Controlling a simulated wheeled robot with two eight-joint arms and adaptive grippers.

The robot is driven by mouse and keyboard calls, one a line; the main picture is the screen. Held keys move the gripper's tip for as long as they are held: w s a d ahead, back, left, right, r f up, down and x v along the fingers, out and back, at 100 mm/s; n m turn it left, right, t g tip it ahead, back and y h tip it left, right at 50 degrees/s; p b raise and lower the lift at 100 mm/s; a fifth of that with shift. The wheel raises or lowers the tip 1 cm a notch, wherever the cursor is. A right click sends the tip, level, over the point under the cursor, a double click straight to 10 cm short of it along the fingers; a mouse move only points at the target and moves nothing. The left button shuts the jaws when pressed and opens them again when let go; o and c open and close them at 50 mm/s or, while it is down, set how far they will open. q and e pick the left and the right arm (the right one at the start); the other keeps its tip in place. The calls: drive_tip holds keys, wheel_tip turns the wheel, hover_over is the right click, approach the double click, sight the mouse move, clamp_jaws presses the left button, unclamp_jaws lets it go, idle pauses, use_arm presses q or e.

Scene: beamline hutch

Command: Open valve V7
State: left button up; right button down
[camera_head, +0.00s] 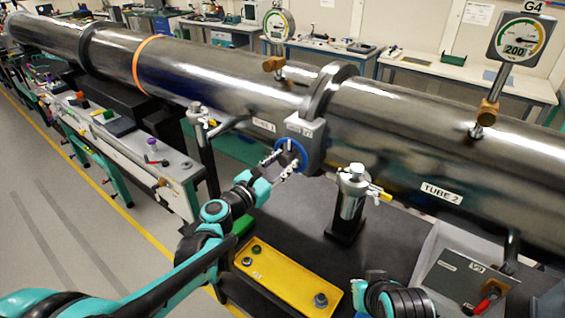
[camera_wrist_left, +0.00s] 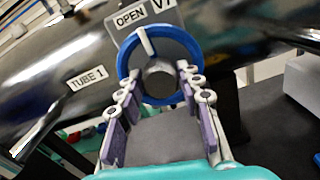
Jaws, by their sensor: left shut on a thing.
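Valve V7 has a blue handwheel (camera_head: 305,153) on the flange between the two tube sections. In the left wrist view the blue handwheel (camera_wrist_left: 178,37) faces me, with a grey hub in its middle. A white mark on its rim points up toward the word OPEN on the V7 plate (camera_wrist_left: 146,16). My left gripper (camera_head: 281,164) is shut on the handwheel. In the left wrist view its fingers (camera_wrist_left: 159,82) straddle the lower part of the rim, one on each side.
The long steel tube (camera_head: 400,130) crosses the view. Gauge G4 (camera_head: 520,42) stands on it at right, another gauge (camera_head: 278,24) further left. A valve post (camera_head: 350,200) stands right of the handwheel. A yellow plate (camera_head: 285,280) and a grey V-labelled box (camera_head: 455,278) are below.

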use_arm(q)
drive_tip(key=o, duration=1.1)
drive_tip(key=shift+o, duration=0.2)
drive_tip(key=v, duration=1.2)
drive_tip(key=s+a+f+m+g+y+b, duration=0.1)
drive_tip(key=s+a+f+m+g+y, duration=0.15)
drive_tip(key=s+f+m, duration=0.6)
drive_tip(key=s+a+f+m+g+y, duration=0.1)
drive_tip(key=s+f+m+g+y, duration=0.35)
drive_tip(key=m, duration=0.65)
drive_tip(key=s+a+f+m+y, duration=0.2)
drive_tip(key=s+a+m+y, duration=0.1)
drive_tip(key=s+a+m, duration=0.2)
drive_tip(key=shift+s+a+f+m+g+y, duration=0.2)
drive_tip(key=shift+a+f+m+g+y, duration=0.15)
drive_tip(key=shift+a+m, duration=0.8)
